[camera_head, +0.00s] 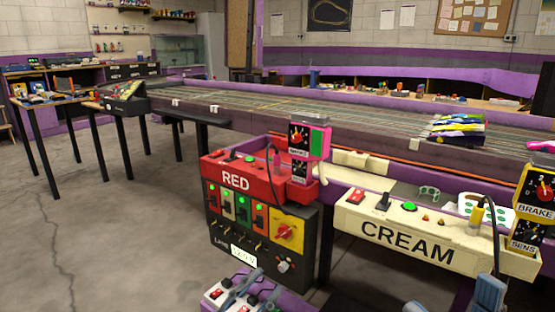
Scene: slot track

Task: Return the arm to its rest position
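My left gripper (240,291) shows only in part at the bottom edge, left of centre. Its grey-blue parts are in front of a low panel with red and white switches, and its fingertips cannot be made out clearly. It is below the red control box (236,180) and apart from it as far as I can see. A blue-grey part, seemingly of my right arm or gripper (489,293), rises at the bottom right in front of the cream control box (412,239). Most of both arms is out of the picture.
The slot track table (160,112) runs across the middle, with several toy cars (458,130) on its right. A pink-cased controller (310,145) stands above the red box. A brake panel (533,213) stands at the far right. Grey floor at the left (120,230) is clear.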

